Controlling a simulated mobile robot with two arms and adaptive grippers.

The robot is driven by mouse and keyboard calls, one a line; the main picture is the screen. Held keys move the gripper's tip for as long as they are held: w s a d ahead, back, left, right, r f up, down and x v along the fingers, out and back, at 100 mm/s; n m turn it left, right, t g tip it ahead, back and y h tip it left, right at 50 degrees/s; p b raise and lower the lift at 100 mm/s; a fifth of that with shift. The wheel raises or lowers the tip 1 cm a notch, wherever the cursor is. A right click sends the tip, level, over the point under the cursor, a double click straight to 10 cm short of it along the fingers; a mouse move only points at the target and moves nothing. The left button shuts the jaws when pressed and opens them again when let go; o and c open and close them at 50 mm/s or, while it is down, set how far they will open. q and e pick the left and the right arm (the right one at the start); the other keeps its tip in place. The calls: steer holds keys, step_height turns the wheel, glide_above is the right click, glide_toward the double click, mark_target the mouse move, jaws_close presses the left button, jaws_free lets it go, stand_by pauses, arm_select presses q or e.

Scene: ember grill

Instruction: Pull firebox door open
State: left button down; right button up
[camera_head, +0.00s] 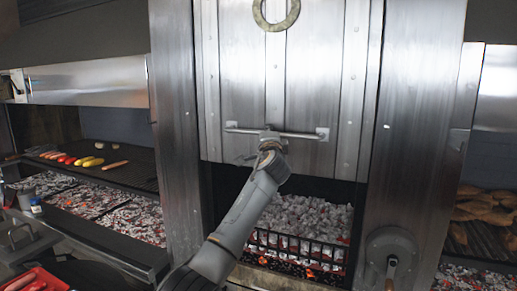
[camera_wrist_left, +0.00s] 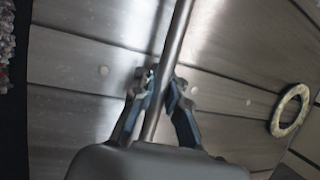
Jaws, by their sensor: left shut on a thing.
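The firebox door (camera_head: 245,75) is a tall panel of brushed steel with riveted strips. It is raised, and its lower edge stands above glowing coals. A horizontal bar handle (camera_head: 303,135) runs across its lower part. My left gripper (camera_head: 270,138) is at the middle of the handle, and its arm hides part of the bar. In the left wrist view the two fingers of my left gripper (camera_wrist_left: 158,88) are shut around the handle bar (camera_wrist_left: 175,40), with the door (camera_wrist_left: 85,75) close behind. My right gripper is not in view.
Coals (camera_head: 305,217) lie behind a black grate (camera_head: 300,250) below the door. A round ring (camera_head: 262,24) is on the door's upper part. A wheel with a handle (camera_head: 391,252) is at right. A grill with vegetables (camera_head: 80,160) is at left.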

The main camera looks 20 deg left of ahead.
arm_select(q)
step_height(320, 180, up, 2)
steer(key=shift+s+r, duration=0.15)
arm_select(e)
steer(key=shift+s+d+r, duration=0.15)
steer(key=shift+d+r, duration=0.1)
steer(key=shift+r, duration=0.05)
arm_select(q)
steer(key=c, duration=1.5)
jaws_free()
steer(key=shift+s+r, duration=0.1)
steer(key=shift+o, duration=0.8)
steer(key=shift+s, duration=0.15)
steer(key=shift+s+r, duration=0.1)
steer(key=shift+s, duration=0.1)
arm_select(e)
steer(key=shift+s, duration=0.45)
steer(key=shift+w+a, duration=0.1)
